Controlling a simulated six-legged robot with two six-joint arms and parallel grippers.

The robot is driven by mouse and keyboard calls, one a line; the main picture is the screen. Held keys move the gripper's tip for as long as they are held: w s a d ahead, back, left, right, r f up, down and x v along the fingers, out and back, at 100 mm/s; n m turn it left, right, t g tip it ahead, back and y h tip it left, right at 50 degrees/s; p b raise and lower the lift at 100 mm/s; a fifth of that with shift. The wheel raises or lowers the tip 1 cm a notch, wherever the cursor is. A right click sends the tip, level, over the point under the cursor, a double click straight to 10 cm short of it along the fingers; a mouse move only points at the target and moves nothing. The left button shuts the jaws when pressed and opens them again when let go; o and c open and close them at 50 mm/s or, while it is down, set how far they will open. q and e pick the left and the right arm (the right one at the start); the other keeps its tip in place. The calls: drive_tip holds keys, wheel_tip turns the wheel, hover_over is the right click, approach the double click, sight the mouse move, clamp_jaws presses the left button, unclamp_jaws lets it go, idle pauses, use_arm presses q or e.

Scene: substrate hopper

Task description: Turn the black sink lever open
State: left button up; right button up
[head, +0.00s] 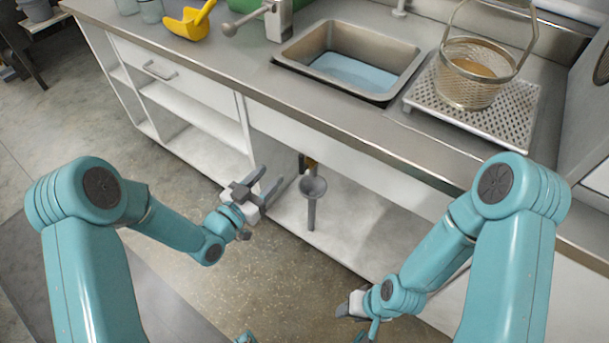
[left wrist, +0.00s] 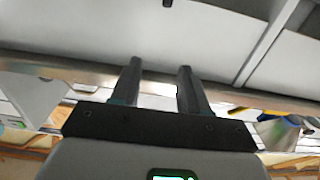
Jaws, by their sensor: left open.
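A sink (head: 393,87) with blue water in its basin is set into the steel counter. Below it, in the open cabinet, a small black part that looks like the lever (head: 301,163) stands beside a yellowish fitting, above a grey funnel and drain pipe (head: 313,188). My left gripper (head: 270,180) is open and empty, in front of the cabinet, to the left of the lever and apart from it. Its two fingers also show in the left wrist view (left wrist: 160,70), with nothing between them; the lever cannot be made out there. My right gripper (head: 350,305) is low, its fingers mostly hidden by my arm.
The counter edge (head: 330,136) runs above the cabinet opening. White shelves (head: 190,112) and a divider stand left of my left gripper. A wire basket (head: 470,88) sits on a perforated tray (head: 515,120) right of the sink. A yellow scoop (head: 190,24) lies at the left.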

sight(300, 157)
use_arm(q)
wheel_tip(300, 157, down, 5)
drive_tip(key=b, duration=0.4)
drive_tip(key=b+x, duration=0.1)
drive_tip(key=x, duration=1.5)
drive_tip(key=shift+w+d+f, duration=0.15)
drive_tip(key=shift+w, duration=0.15)
use_arm(e)
wheel_tip(300, 157, down, 7)
drive_tip(key=shift+s+d, duration=0.1)
use_arm(q)
clamp_jaws()
